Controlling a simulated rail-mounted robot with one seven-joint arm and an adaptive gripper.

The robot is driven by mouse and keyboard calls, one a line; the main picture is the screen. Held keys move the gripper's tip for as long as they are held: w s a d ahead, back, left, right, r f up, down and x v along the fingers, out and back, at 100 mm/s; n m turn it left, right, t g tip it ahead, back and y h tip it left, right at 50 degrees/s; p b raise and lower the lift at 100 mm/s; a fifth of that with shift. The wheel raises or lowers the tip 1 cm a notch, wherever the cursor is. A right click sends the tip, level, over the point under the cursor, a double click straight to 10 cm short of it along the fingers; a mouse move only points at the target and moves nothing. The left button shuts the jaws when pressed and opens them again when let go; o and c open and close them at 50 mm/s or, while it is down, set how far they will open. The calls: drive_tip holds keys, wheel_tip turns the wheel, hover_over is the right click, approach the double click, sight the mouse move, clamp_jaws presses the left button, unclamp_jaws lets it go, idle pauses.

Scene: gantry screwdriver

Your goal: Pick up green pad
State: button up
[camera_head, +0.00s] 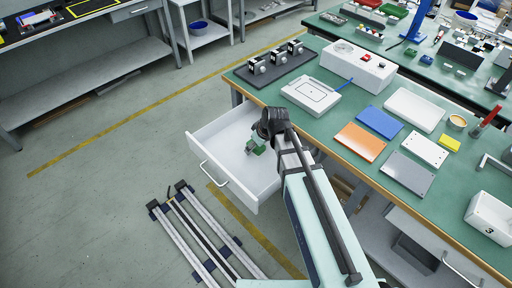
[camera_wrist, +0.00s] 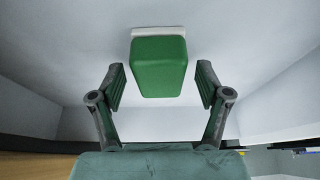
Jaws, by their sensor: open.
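The green pad (camera_wrist: 159,68) is a green block with a white strip at its far edge, lying in the white open drawer (camera_head: 210,145). It shows large in the upper middle of the wrist view. My gripper (camera_wrist: 160,86) is open, with one finger to the left of the pad and one to the right. There is a visible gap on both sides, and neither finger appears to touch it. In the head view my gripper (camera_head: 255,146) is down in the drawer. There my arm and wrist hide part of the drawer, and I cannot separate the pad from the fingers.
The drawer walls surround my gripper. The green workbench (camera_head: 300,125) edge is close by. On it are a white box (camera_head: 311,95), a red-buttoned control box (camera_head: 358,65), and blue (camera_head: 379,122), orange (camera_head: 360,142) and grey (camera_head: 407,172) plates. Floor rails (camera_head: 195,235) lie below.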

drive_tip(key=c, duration=1.2)
drive_tip(key=shift+c, duration=0.2)
wheel_tip(320, 180, up, 20)
drive_tip(key=shift+p, duration=0.45)
